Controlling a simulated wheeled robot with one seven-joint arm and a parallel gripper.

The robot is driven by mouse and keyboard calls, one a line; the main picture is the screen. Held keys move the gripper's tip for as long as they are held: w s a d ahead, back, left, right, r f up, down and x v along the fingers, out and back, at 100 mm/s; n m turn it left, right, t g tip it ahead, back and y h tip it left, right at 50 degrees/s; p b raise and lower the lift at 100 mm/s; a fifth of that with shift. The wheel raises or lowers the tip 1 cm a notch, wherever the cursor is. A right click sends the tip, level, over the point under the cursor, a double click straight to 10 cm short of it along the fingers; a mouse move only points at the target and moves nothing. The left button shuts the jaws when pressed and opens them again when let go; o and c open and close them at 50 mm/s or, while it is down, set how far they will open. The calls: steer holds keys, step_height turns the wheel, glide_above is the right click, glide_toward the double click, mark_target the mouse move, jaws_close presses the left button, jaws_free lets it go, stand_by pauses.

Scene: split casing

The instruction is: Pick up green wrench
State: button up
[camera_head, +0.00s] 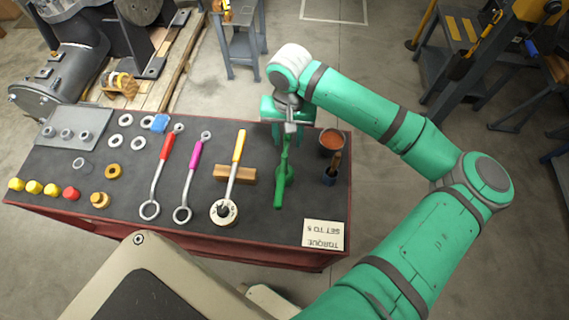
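The green wrench (281,180) lies near the right end of the dark table top (118,185), its thick end toward the front edge. My gripper (290,132) is at the wrench's far end, pointing down over it. The gripper and wrist hide that end. The fingers are too small and overlapped to show whether they are open or shut, or whether they touch the wrench.
A torque note (323,234) lies in front.

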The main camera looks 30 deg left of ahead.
steer(key=shift+c, duration=0.4)
jaws_close()
steer(key=shift+r, duration=0.1)
